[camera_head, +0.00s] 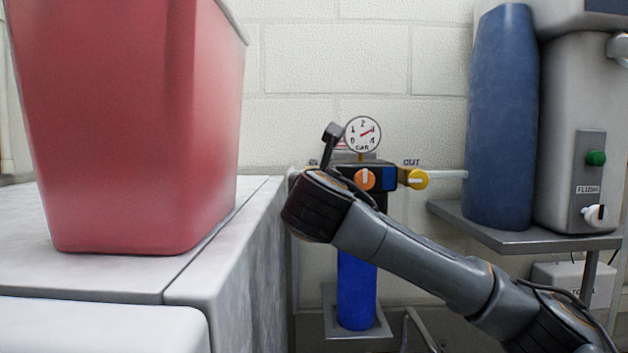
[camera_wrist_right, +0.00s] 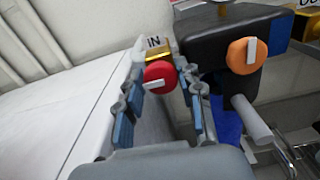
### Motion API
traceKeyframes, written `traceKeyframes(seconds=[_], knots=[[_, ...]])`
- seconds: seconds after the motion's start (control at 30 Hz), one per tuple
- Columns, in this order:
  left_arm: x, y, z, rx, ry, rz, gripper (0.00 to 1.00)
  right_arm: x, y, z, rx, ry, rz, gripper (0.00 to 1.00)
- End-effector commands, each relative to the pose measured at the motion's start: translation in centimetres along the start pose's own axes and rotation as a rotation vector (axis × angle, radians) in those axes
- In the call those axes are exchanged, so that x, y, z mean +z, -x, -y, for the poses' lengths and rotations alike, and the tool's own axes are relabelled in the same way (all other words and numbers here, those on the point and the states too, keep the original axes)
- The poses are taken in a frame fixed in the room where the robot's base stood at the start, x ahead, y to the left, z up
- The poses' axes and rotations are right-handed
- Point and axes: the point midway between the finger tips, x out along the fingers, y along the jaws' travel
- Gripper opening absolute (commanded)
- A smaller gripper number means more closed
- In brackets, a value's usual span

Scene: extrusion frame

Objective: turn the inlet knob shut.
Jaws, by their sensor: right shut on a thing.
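The inlet knob (camera_wrist_right: 159,77) is red with a white bar and sits on a brass fitting under the "IN" label in the right wrist view. Its bar lies nearly level in that view, slightly tilted. My right gripper (camera_wrist_right: 163,86) has its fingers on either side of the knob and is shut on it. My left gripper is not in view.
A blue bowl (camera_head: 356,290) hangs below. A red bin (camera_head: 140,130) stands on the left counter (camera_head: 90,270). A blue cylinder (camera_head: 503,120) stands on a right shelf.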

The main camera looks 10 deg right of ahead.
Motion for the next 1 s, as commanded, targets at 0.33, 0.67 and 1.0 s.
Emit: traceKeyframes(seconds=[0.33,0.67,1.0], knots=[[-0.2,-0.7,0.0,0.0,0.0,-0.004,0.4,-0.2,0.0,0.0,0.001,-0.08,-0.001,0.05],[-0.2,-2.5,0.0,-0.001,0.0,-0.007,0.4,-0.3,0.0,0.1,0.001,-0.339,-0.001,0.05],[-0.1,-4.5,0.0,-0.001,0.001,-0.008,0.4,-0.4,0.0,0.2,0.002,-0.663,-0.001,0.05]])
